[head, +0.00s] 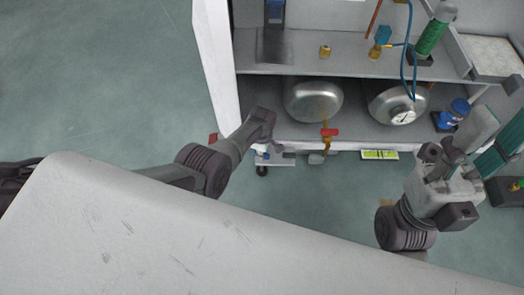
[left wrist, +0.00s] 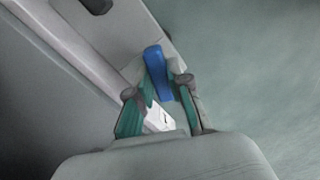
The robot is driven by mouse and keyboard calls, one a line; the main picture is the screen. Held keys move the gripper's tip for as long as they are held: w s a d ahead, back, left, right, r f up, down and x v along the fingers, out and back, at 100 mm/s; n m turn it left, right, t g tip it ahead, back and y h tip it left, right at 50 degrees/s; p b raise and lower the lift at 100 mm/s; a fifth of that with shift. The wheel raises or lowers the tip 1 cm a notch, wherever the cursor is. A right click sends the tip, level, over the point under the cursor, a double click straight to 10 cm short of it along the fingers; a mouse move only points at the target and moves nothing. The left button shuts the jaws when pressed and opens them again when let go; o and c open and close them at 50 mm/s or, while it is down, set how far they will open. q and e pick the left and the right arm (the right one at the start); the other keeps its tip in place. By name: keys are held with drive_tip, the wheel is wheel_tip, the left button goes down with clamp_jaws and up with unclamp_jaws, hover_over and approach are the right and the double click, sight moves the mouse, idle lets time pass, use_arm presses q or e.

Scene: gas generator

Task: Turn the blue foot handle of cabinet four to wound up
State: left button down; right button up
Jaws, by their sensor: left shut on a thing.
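The blue foot handle (left wrist: 158,72) shows in the left wrist view between the green-padded fingers of my left gripper (left wrist: 158,92). The gripper is shut on it. The cabinet (head: 215,70) is white with grey shelves. Most of the foot below the handle is hidden by the gripper. My right gripper (head: 490,140) is at the right, away from the handle, with its fingers apart and nothing seen between them.
Two metal tanks (head: 313,100) and (head: 397,105) sit on the lower shelf. A red-handled valve (head: 330,132) sticks out at the front edge. A green cylinder (head: 433,35) stands above right. The green floor (head: 110,80) at the left is clear.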

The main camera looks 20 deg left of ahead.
use_arm(q)
drive_tip(key=shift+n, duration=1.9)
drive_tip(key=shift+a, duration=0.1)
drive_tip(key=c, duration=1.1)
unclamp_jaws()
drive_tip(key=shift+r, duration=3.75)
